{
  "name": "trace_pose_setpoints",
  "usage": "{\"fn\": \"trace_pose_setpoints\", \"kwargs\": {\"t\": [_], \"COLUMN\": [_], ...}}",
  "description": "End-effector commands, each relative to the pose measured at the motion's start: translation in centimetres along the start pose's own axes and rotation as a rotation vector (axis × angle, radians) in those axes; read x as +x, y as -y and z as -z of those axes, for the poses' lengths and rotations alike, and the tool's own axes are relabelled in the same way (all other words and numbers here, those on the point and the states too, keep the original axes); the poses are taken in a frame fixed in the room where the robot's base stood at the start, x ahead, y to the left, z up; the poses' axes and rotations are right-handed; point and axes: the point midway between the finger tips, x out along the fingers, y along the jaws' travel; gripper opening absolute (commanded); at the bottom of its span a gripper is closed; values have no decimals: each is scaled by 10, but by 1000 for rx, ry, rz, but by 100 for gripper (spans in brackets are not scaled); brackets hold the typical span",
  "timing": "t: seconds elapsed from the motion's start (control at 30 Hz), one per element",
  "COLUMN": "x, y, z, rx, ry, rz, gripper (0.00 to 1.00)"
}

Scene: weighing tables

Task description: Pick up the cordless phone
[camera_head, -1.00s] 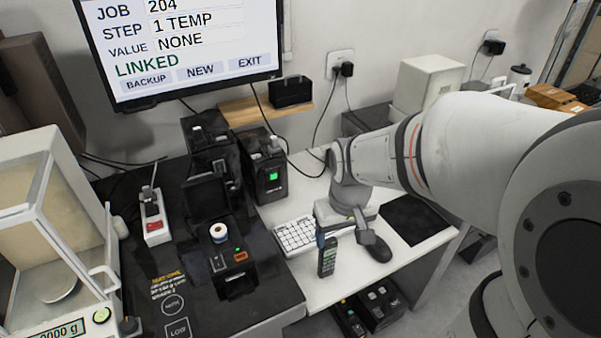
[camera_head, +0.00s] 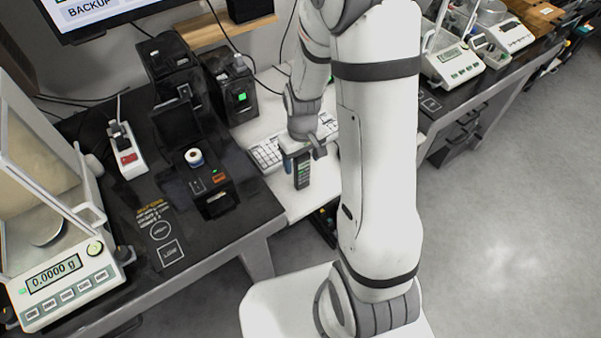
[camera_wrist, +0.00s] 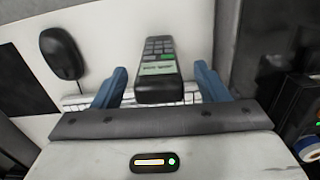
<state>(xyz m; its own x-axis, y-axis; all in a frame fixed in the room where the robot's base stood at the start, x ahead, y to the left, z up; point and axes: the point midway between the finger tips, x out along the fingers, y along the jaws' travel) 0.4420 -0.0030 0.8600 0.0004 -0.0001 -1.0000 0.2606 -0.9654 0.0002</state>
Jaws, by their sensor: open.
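The cordless phone (camera_head: 302,172) is dark, with a keypad and a small green-lit screen. It looks upright near the front edge of the white desk (camera_head: 277,190). In the wrist view the phone (camera_wrist: 158,72) lies between the two blue fingers of my gripper (camera_wrist: 162,84), with a gap visible on each side. My gripper (camera_head: 300,160) is open at the phone in the head view. My arm hides part of the desk to the right, and the hand hides part of the keyboard.
A white keyboard (camera_head: 265,154) lies behind the phone. A black mouse (camera_wrist: 62,53) shows on the desk in the wrist view. The label printer (camera_head: 203,180) stands on the black table to the left, beside a power strip (camera_head: 126,150) and a scale (camera_head: 70,285).

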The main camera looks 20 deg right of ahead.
Motion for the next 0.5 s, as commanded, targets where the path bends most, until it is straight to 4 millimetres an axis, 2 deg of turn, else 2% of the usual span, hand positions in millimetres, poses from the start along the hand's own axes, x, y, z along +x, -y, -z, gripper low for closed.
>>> {"fn": "trace_pose_setpoints", "kwargs": {"t": [0.1,0.2,0.5], "x": [16,24,26], "y": [0,-1,-1], "z": [-1,0,0], "rx": [0,0,1], "ry": [4,2,0], "rz": [1,1,0], "gripper": [67,67,66]}}
